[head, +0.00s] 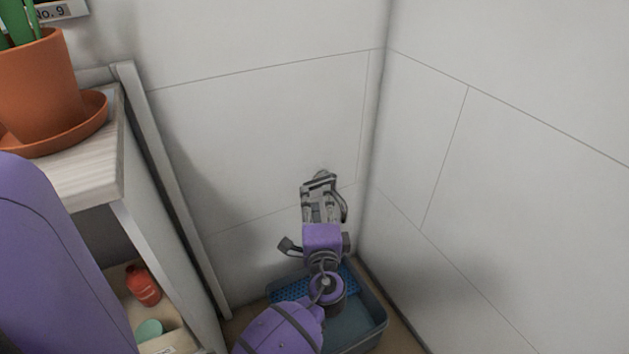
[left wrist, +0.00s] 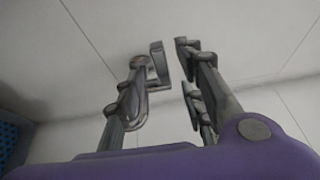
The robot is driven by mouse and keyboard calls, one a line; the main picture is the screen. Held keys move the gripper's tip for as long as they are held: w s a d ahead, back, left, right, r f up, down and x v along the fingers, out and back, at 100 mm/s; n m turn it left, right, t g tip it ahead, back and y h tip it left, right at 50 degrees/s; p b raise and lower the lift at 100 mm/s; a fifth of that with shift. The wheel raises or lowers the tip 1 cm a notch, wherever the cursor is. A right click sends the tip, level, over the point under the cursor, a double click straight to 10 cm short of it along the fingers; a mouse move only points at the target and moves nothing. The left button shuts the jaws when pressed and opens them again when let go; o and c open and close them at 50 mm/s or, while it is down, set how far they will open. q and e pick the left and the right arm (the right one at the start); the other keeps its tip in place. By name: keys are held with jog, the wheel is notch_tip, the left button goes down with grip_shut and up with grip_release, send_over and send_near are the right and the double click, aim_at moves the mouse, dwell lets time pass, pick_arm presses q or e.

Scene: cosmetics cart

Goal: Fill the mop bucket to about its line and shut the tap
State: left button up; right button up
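The mop bucket (head: 378,325) is a blue-grey tub on the floor in the corner, with a bright blue perforated insert (head: 285,289) at its back left. My left arm hides much of it, and I cannot make out a fill line. My left gripper (head: 321,178) is beyond and above the bucket, close to the back wall. In the left wrist view its two fingers (left wrist: 170,58) stand a small gap apart with nothing between them. A blue perforated edge (left wrist: 9,145) shows at that view's lower left. I see no tap in either view. My right gripper is out of view.
A pale shelf unit (head: 160,225) stands at the left, with a potted plant in a terracotta pot (head: 42,85) on top. A red bottle (head: 143,285) and a green item (head: 149,330) sit inside it. Grey panel walls close the corner behind and right.

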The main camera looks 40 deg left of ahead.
aim_at(314, 187)
pick_arm(q)
jog(key=b+x, duration=0.1)
jog(key=x, duration=0.6)
jog(key=shift+c, duration=0.4)
grip_shut()
